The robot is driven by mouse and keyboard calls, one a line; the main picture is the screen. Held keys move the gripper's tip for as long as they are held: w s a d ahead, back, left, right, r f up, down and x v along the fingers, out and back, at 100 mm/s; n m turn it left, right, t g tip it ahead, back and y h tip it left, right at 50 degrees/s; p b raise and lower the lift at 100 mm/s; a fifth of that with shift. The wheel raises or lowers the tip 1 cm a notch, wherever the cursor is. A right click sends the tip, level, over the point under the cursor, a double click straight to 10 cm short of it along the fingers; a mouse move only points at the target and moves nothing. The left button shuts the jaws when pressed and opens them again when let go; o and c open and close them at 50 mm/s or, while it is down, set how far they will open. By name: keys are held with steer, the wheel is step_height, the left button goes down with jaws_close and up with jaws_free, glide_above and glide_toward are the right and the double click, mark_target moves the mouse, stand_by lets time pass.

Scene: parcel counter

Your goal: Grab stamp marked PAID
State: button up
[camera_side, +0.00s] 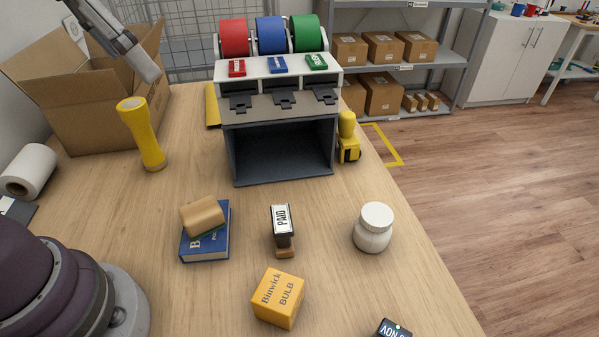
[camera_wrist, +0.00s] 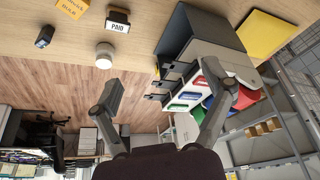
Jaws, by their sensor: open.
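The stamp marked PAID (camera_side: 281,218) stands on the counter in front of the grey dispenser unit, black with a white label and a wooden part at its near end. It also shows near the top of the wrist view (camera_wrist: 118,26), well away from my fingers. My gripper (camera_wrist: 170,88) is open and empty in the wrist view, its two grey fingers spread wide.
A white jar (camera_side: 373,228) stands right of the stamp. A Binwick bulb box (camera_side: 278,298) is just in front, and a blue book (camera_side: 206,247) with a tan block on it is left. Another dark labelled item (camera_side: 392,329) is at the bottom edge. The dispenser unit (camera_side: 230,150) stands behind.

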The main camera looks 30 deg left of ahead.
steer(key=w+d+m+g, duration=0.2)
steer(key=w+d+m, duration=0.2)
steer(key=w+d, duration=0.2)
steer(key=m+g, duration=0.2)
steer(key=m, duration=0.1)
glide_above(281, 218)
step_height(281, 218, down, 2)
step_height(281, 218, down, 24)
steer(key=shift+f, duration=0.25)
steer(key=shift+c, duration=0.3)
steer(key=shift+r, duration=0.1)
steer(key=c, duration=1)
